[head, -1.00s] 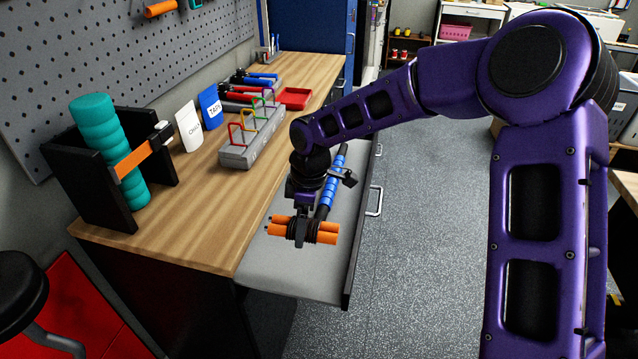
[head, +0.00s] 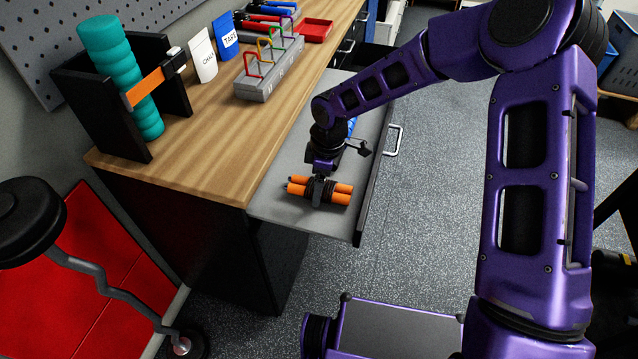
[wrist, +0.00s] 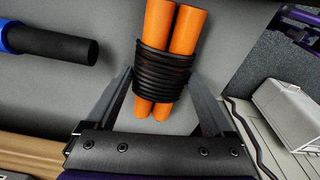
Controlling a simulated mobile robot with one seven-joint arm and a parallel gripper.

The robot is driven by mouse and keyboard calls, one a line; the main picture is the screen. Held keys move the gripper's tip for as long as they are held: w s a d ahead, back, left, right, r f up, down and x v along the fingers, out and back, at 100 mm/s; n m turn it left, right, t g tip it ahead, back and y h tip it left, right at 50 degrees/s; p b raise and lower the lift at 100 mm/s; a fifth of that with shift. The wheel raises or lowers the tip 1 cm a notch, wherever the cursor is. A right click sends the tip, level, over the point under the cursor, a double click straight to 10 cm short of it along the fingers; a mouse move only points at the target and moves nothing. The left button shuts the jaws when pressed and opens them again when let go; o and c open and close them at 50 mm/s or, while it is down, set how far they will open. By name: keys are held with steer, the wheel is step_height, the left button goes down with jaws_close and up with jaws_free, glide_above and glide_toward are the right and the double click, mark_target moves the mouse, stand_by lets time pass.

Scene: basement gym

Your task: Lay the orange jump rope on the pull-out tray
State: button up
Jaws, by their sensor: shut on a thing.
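The orange jump rope has two orange handles (head: 341,198) bundled side by side by wound black cord; the bundle also shows in the wrist view (wrist: 163,62). My gripper (head: 318,190) is shut on the cord-wrapped middle, with one finger on each side in the wrist view. The rope is over the front part of the grey pull-out tray (head: 275,200), low and close to its surface. I cannot tell whether it touches. The tray sticks out from under the wooden bench top.
A blue-and-black bar (wrist: 60,45) lies on the tray beyond the rope, partly hidden by my arm in the head view. The bench (head: 205,150) carries a grey block with coloured loops (head: 268,80) and a black holder with a teal roller (head: 120,80). The tray's front end is bare.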

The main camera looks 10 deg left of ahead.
mark_target(325, 186)
steer(key=o, duration=1.3)
steer(key=r, duration=0.4)
steer(key=d+r+p, duration=0.1)
steer(key=r, duration=0.7)
steer(key=shift+d, duration=0.2)
